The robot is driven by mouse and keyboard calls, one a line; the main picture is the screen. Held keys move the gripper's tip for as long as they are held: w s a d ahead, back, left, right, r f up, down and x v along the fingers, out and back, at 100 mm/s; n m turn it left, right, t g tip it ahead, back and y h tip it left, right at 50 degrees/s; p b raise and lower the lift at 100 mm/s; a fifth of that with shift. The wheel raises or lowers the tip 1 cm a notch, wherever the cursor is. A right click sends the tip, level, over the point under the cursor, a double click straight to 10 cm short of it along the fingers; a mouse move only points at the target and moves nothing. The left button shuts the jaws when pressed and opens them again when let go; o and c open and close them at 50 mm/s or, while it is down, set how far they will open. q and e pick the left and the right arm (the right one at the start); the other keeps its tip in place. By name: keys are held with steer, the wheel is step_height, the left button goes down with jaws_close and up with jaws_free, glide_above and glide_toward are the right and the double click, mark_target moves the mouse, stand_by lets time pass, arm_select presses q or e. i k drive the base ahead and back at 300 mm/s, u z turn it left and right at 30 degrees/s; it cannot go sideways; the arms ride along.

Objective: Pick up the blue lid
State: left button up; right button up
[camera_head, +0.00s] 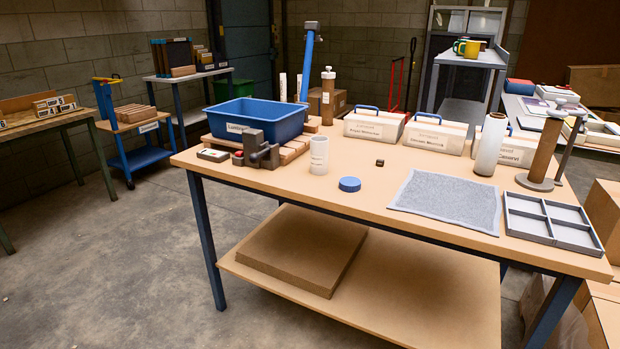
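The blue lid (349,184) is a small round disc lying flat on the tabletop near the front edge of the wooden workbench (375,204). Nothing covers it. A white cup-like container (319,155) with printing stands upright behind it to the left, apart from it. Neither of my grippers shows in the head view.
A blue bin (258,122) and a dark metal clamp (257,150) stand left of the lid. A small dark block (380,162) lies behind it. A grey cloth (447,200) and a divided tray (553,221) lie to the right. Bare tabletop surrounds the lid.

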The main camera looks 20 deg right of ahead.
mark_target(346, 183)
steer(key=u, duration=0.25)
steer(key=i, duration=0.95)
steer(key=z, duration=0.2)
